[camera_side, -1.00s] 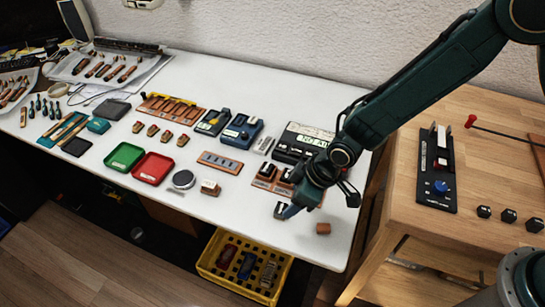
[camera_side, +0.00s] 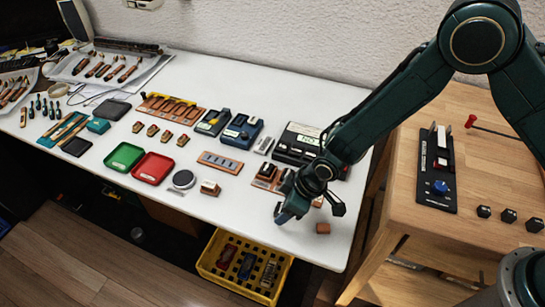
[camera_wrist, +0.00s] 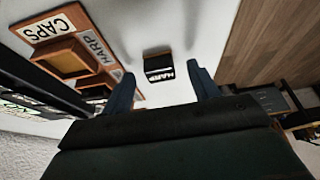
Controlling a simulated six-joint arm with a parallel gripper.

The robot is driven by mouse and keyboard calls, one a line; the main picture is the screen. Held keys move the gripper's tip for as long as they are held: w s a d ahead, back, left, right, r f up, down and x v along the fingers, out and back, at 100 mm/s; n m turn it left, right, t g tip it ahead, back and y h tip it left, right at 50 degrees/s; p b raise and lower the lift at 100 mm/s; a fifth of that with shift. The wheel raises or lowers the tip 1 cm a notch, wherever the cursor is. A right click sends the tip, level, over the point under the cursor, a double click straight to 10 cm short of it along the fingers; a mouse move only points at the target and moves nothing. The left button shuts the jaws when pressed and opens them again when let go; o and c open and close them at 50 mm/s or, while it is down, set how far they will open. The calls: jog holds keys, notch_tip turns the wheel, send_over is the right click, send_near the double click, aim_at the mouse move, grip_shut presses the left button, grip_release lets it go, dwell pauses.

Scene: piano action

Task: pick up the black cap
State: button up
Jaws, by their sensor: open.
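In the side view my gripper (camera_side: 284,214) is low over the front right part of the white table.
A wooden caps tray (camera_wrist: 70,58) with labels CAPS and HARP lies to the left in the wrist view. A brown block (camera_side: 323,228) stands right of my gripper. A yellow crate (camera_side: 228,280) is below the table's front edge. Red (camera_side: 153,167) and green trays lie further left.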

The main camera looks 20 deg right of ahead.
jog(key=shift+w+a+f, duration=0.1)
jog(key=shift+a+f, duration=0.05)
jog(key=shift+f, duration=0.2)
dwell(0.3)
jog(key=c, duration=1.1)
